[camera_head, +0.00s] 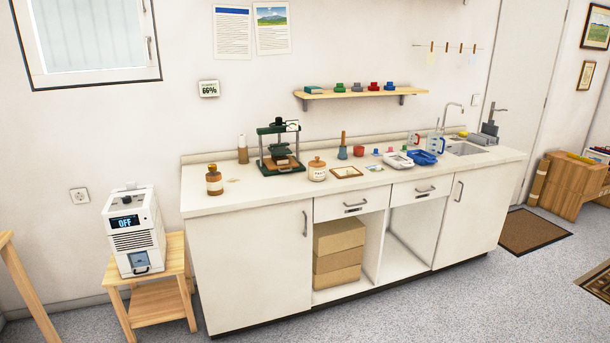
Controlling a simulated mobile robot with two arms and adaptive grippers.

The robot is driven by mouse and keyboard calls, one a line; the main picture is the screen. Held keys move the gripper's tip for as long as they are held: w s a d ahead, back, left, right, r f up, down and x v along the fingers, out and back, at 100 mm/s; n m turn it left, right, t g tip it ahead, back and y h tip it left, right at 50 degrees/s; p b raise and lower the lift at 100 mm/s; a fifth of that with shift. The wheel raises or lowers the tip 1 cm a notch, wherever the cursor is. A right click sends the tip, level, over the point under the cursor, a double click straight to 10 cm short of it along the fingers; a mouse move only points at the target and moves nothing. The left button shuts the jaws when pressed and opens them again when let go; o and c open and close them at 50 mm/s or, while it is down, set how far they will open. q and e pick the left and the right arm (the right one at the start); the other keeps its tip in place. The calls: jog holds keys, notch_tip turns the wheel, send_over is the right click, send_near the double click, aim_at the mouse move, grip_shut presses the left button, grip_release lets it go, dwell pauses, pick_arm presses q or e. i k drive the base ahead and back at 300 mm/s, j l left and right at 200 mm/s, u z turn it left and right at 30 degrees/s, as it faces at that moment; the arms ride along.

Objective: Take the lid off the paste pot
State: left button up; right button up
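The paste pot (317,174) is a small cream jar with dark lettering on its front. It stands on the white counter (225,198), just right of the green press. Its lid (317,162) is tan with a small knob and sits on top of the pot. Neither of my grippers shows in the head view.
A green press (280,150) and a brown bottle (214,180) stand left of the pot. A small wooden frame (347,171) lies close on its right, with a blue-based tool (342,150) behind. Bare counter lies in front.

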aim_at(316, 163)
jog(key=i+l+z, duration=0.15)
jog(key=i+z, duration=0.15)
jog(key=i, duration=0.7)
jog(key=i+j+z, duration=0.1)
jog(key=i+z, duration=0.2)
jog(key=i, duration=0.7)
